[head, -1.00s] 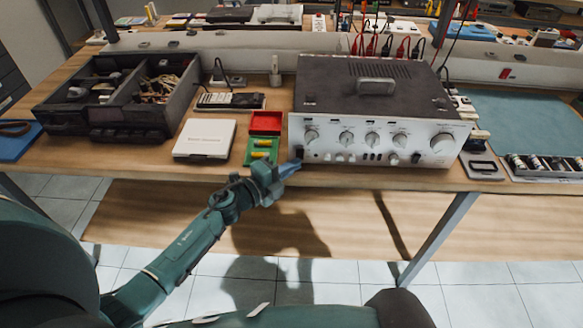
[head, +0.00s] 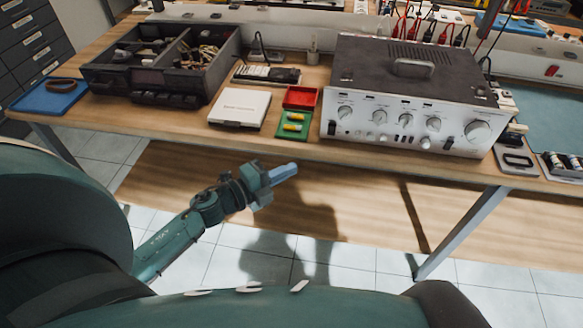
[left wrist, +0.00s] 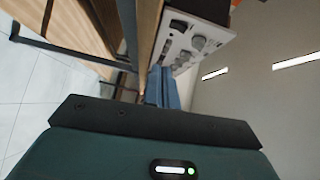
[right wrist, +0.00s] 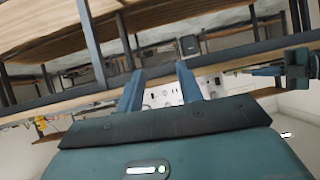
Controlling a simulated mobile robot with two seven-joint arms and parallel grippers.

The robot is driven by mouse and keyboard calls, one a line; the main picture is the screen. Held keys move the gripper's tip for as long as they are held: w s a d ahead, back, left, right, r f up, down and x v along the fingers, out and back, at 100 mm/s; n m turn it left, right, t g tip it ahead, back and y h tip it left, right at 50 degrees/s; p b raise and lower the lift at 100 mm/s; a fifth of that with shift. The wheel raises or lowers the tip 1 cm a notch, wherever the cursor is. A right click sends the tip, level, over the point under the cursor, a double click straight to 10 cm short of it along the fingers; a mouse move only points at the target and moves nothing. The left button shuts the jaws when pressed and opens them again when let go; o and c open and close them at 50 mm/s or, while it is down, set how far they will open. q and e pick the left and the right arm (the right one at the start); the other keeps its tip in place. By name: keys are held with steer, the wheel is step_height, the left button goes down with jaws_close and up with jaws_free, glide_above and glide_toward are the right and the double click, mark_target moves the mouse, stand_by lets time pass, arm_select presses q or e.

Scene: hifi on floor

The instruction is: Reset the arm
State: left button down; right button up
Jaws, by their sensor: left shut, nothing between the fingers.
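My left gripper (head: 284,174) is shut and empty, in front of the table's front edge in the head view. Its blue fingers also show together in the left wrist view (left wrist: 162,88), with the hi-fi's front panel (left wrist: 187,45) beyond them. The silver and black hi-fi amplifier (head: 398,132) stands on the wooden table (head: 290,148), behind and to the right of the gripper, not touching it. My right gripper (right wrist: 160,86) is outside the head view. In the right wrist view its two fingers stand apart, with nothing gripped between them.
A red box (head: 301,97) and a green tray (head: 293,134) with yellow pieces sit left of the amplifier. A white case (head: 240,107) and a black divided box (head: 143,83) stand farther left. A table leg (head: 463,232) stands at the lower right. Floor shows below the table.

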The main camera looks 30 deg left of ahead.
stand_by(0.4)
arm_select(q)
steer(key=s+d+f+n+g+y+p, duration=0.1)
steer(key=s+d+n, duration=0.3)
steer(key=s+n, duration=0.4)
steer(key=s+d+f+n+g+y+p, duration=0.2)
steer(key=s+n, duration=0.6)
steer(key=n, duration=0.4)
steer(key=d+f+g+y, duration=0.1)
steer(key=d+f+y, duration=0.1)
steer(key=d, duration=0.1)
steer(key=shift+s+g+p, duration=0.3)
steer(key=shift+s, duration=0.1)
arm_select(e)
steer(key=shift+s+d+r+h, duration=0.15)
steer(key=shift+d+h, duration=0.35)
steer(key=shift+d, duration=0.3)
arm_select(q)
steer(key=shift+d, duration=0.1)
arm_select(e)
steer(key=shift+a+r+g, duration=0.1)
steer(key=shift+r+g, duration=0.05)
steer(key=shift+g, duration=0.15)
